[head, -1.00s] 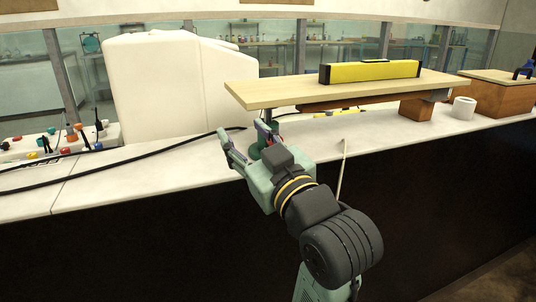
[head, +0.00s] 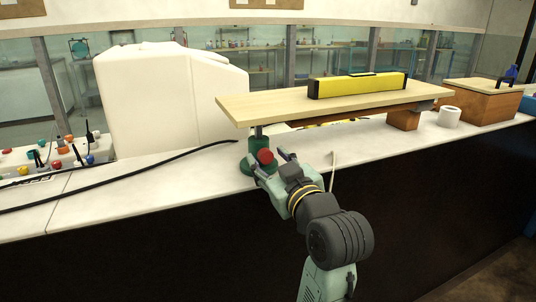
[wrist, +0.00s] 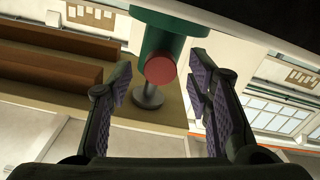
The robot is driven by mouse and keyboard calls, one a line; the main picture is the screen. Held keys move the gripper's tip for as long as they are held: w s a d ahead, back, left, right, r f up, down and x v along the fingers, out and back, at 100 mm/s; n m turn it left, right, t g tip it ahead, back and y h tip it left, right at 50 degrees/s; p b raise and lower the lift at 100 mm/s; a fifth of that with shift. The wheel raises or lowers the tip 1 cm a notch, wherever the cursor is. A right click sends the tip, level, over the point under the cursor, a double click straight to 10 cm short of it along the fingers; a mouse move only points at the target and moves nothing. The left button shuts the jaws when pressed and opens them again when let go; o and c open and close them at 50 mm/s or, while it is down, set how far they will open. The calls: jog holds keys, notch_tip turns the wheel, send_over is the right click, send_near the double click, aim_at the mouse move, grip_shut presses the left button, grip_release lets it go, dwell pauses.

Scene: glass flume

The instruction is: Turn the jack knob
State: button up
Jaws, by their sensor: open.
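The jack is a green body (head: 258,144) on the counter, under the left end of a wooden board (head: 330,103). Its red round knob (head: 265,156) faces my gripper. In the wrist view the red knob (wrist: 160,70) sits between the fingers, toward their far ends, with the green jack (wrist: 165,38) behind it. My gripper (head: 271,163) is open, with its fingertips close to the knob in the head view. In the wrist view the purple-padded fingers (wrist: 165,85) are on either side of the knob, with gaps showing on both sides.
A yellow spirit level (head: 358,86) lies on the board. A wooden block (head: 403,119) stands under the board's right part, with a white roll (head: 449,116) beyond it. A black cable (head: 130,173) runs along the counter at left. A large white block (head: 150,105) stands behind.

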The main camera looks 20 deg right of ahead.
jog(key=shift+w, duration=0.65)
jog(key=shift+c, duration=0.5)
grip_shut()
